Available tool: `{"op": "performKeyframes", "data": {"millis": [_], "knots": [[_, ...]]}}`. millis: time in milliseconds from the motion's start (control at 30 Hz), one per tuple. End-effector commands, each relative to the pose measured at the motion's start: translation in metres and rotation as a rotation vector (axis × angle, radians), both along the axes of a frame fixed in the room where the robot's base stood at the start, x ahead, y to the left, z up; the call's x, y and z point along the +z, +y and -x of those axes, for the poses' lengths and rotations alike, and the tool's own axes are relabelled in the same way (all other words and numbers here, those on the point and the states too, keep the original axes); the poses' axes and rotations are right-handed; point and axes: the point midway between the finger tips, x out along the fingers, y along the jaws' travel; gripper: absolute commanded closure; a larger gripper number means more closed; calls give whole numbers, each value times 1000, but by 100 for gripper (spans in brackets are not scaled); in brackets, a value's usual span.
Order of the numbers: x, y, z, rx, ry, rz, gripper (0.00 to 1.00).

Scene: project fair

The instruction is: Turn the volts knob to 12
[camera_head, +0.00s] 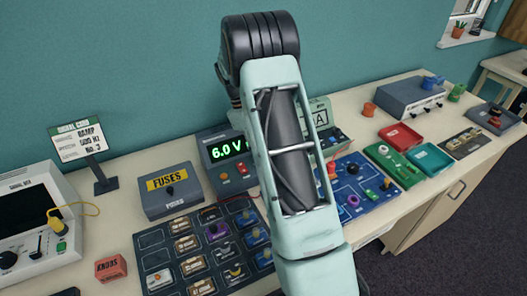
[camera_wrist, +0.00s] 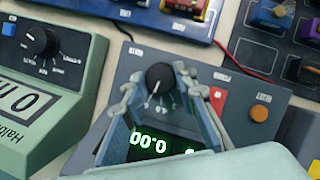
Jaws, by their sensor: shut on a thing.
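The volts knob (camera_wrist: 158,76) is a round black knob on the face of a dark grey supply box (camera_wrist: 208,72), seen in the wrist view. My gripper (camera_wrist: 157,84) has one finger on each side of it and is shut on the knob. Small scale marks show beside the knob; its exact setting is hard to read. The green display (camera_wrist: 150,144) is partly covered by my fingers in the wrist view. In the head view the supply's display (camera_head: 229,148) shows 6.0 V, its right side hidden. My arm hides the gripper and knob there.
An orange button (camera_wrist: 260,113) and a red part (camera_wrist: 218,98) sit beside the knob. A green meter (camera_wrist: 62,72) stands close at the left in the wrist view. The fuses box (camera_head: 170,190) and a dark component board (camera_head: 200,240) are near the supply in the head view.

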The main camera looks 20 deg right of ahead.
Motion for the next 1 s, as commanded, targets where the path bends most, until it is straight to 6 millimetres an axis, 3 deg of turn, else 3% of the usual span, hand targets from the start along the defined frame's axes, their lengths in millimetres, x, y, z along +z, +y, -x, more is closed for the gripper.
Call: {"op": "performKeyframes", "data": {"millis": [1000], "knots": [[-1,-6,0,-945,2,0,98]]}}
